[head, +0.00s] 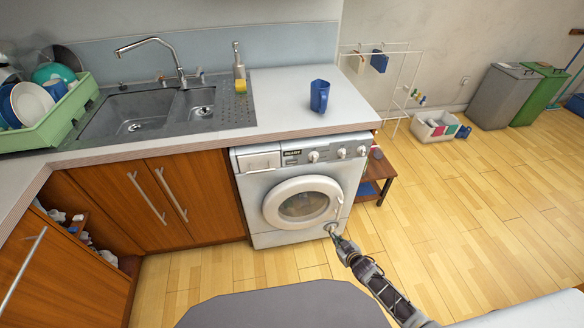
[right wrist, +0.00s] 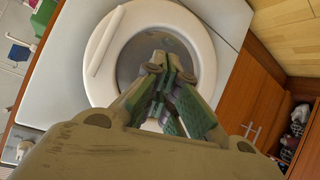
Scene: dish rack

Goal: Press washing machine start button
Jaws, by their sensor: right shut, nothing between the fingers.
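The white washing machine (head: 265,208) stands under the counter, with its round door (head: 303,203) closed. Its top panel (head: 318,152) has a drawer on the left, a dark display and several knobs; I cannot make out which part is the start button. My right gripper (head: 332,232) is low in front of the machine, near the lower right of the door and well below the panel. In the right wrist view my right gripper (right wrist: 168,72) is shut and empty, with the door ring (right wrist: 98,62) behind its fingertips. My left gripper is not in view.
A blue mug (head: 319,96) stands on the counter above the machine. The sink (head: 140,112) and a green dish rack (head: 60,120) are at the left. A small wooden shelf (head: 376,170) stands right of the machine. The floor (head: 470,210) at the right is clear.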

